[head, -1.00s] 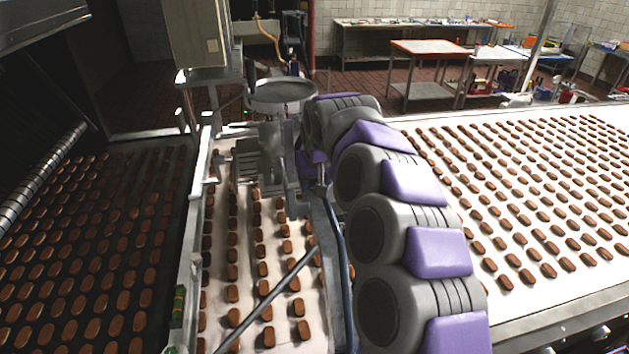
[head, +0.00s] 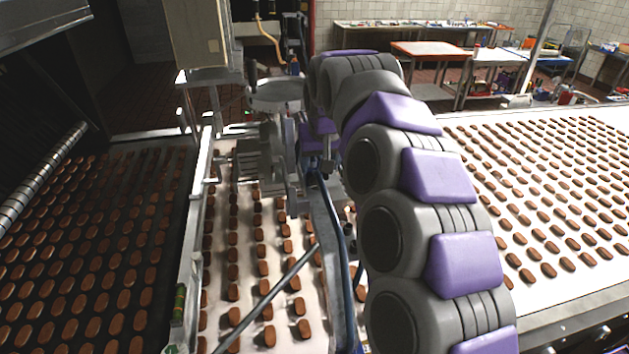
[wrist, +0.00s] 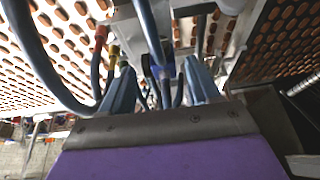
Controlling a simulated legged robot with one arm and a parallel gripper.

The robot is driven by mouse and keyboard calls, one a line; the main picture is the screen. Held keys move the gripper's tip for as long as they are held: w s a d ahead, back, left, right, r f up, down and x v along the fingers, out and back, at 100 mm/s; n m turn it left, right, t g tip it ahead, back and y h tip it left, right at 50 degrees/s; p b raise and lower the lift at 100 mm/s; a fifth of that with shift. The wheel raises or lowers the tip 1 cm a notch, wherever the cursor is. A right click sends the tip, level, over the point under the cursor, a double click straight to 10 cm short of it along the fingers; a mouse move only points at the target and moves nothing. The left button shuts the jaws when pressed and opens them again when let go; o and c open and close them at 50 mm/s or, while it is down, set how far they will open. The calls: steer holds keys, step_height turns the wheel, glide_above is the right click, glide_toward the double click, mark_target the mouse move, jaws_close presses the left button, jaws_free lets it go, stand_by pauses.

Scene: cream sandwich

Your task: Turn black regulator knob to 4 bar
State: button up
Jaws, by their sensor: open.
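My gripper (wrist: 161,84) shows in the wrist view with its two blue-grey fingers apart. A dark fitting with a blue part (wrist: 160,70) and several hoses show in the gap between them, beyond the fingertips. I cannot tell whether the fingers touch anything. I cannot make out the black regulator knob for certain in either view, nor any gauge reading. In the head view my purple and grey arm arches over the middle of the line, and its end points down beside the metal machine parts, where the fingers are hard to see.
A blue hose (head: 335,225) runs down beside my arm. In the wrist view a thick hose (wrist: 35,60), a red fitting (wrist: 100,38) and a yellow fitting (wrist: 113,55) are close left of my fingers. Biscuit-covered belts (head: 560,180) lie either side.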

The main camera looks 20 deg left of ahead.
steer(key=v, duration=0.9)
steer(key=shift+d, duration=0.15)
